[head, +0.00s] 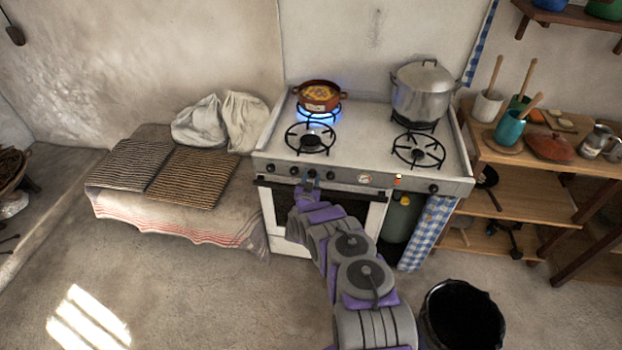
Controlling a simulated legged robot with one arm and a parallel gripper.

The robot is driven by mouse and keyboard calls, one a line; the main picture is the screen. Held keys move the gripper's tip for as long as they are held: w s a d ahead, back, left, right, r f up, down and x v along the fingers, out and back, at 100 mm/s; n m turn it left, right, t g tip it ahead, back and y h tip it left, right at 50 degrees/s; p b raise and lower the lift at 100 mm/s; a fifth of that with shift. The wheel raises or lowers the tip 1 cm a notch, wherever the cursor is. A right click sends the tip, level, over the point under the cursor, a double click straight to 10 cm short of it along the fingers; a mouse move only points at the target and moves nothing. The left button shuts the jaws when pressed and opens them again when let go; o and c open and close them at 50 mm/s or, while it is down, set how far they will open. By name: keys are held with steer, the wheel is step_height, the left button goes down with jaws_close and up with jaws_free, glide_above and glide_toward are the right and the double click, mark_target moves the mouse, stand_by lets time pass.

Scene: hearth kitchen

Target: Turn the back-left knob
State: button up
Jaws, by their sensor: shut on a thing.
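The white stove (358,160) stands against the back wall. A row of dark knobs runs along its front panel. My gripper (311,178) is at this panel, shut on a knob left of the panel's middle. The gripper hides most of that knob, so I cannot tell how far it is turned. Other knobs (294,171) show on either side of it. The back-left burner (318,114) has a blue flame under a brown pot (319,96) with yellowish food. The front-left burner (310,138) is bare and shows no flame.
A lidded metal pot (423,90) stands on the back-right burner; the front-right burner (418,150) is bare. A low bench with woven mats (190,178) and cloth sacks (243,122) is left. A wooden shelf (535,178) is right. A black bin (461,315) stands near my arm.

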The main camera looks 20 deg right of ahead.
steer(key=o, duration=1.1)
steer(key=shift+c, duration=0.2)
steer(key=shift+s, duration=0.1)
steer(key=p+v, duration=0.3)
steer(key=v, duration=1.4)
steer(key=shift+a+p, duration=0.2)
steer(key=shift+p, duration=0.2)
